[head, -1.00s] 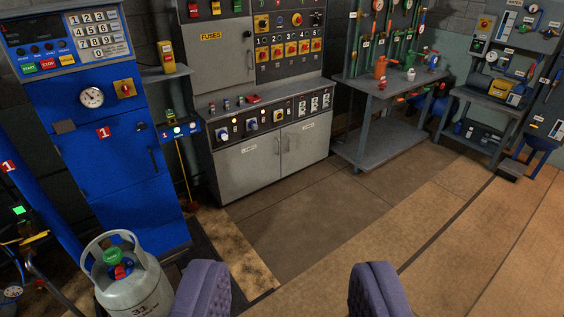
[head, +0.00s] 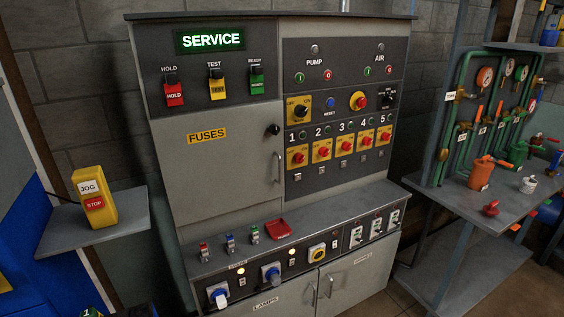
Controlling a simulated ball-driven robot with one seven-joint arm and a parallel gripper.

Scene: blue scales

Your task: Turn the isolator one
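On the grey control cabinet (head: 214,178), a row of rotary switches with red knobs on yellow plates is numbered 1 to 5. The switch under number 1 (head: 297,157) is the leftmost. Beside it are switch 2 (head: 322,151), switch 3 (head: 345,146), switch 4 (head: 366,141) and switch 5 (head: 384,136). The exact angle of the knob on switch 1 is too small to tell. A larger yellow-plated switch with a black knob (head: 298,109) sits above number 1. My gripper is not in view.
A lit SERVICE display (head: 211,40) tops the FUSES door (head: 208,160). A red emergency button (head: 359,100) is above switch 3. A ledge of controls (head: 210,264) juts out below. A yellow JOG/STOP box (head: 94,197) stands on a left shelf, and a pipe bench (head: 470,196) stands right.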

